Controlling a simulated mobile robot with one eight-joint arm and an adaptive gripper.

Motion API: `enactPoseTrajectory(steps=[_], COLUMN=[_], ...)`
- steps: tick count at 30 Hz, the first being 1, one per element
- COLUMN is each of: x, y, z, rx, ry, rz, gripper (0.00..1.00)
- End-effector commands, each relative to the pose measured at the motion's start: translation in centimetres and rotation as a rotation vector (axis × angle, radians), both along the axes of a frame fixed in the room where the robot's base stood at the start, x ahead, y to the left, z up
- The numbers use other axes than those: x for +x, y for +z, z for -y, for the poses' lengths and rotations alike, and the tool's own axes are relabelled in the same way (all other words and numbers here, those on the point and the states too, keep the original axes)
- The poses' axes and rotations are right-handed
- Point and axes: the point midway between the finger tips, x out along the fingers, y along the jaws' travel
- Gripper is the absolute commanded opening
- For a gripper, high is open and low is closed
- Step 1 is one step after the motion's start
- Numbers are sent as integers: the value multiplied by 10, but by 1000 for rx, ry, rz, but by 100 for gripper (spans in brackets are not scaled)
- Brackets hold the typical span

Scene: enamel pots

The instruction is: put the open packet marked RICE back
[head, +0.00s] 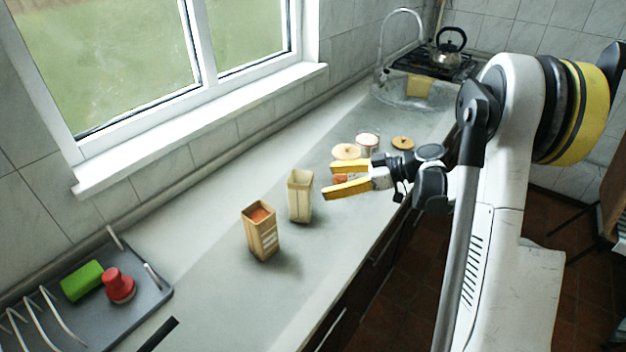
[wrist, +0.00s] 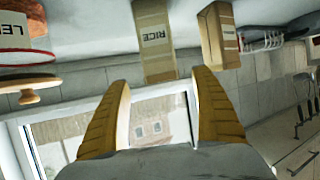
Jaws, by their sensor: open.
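The packet marked RICE (wrist: 155,45) is pale and stands upright on the counter with its top open. Its label reads upside down in the wrist view. It seems to be the cream packet (head: 300,197) in the head view. My gripper (head: 329,180) is open and empty, just to the right of this packet and apart from it. In the wrist view the packet shows between and beyond the fingers (wrist: 160,80). A second, tan open packet (head: 262,234) with orange-red contents stands nearer the front left; it also shows in the wrist view (wrist: 217,36).
A white pot with a red rim (head: 367,141) and wooden lids (head: 346,151) (head: 403,143) are behind my gripper. A grey drying tray (head: 148,296) holds a green sponge (head: 82,281) and a red object (head: 118,286). The sink (head: 390,98) and kettle (head: 449,50) are far back.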

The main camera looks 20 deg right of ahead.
Motion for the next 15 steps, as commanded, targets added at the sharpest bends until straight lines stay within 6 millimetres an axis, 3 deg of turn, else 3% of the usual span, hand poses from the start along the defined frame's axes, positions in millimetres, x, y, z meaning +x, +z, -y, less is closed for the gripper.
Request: enactPoseTrajectory(steps=[4,8,11,15], x=[-9,-14,-21,-46], y=[9,14,26,48], z=[16,16,-1,-37], rx=[0,-7,-29,-96], ry=[-1,-9,-43,-158], rz=[0,-28,-115,-311], gripper=[76,76,76,76])
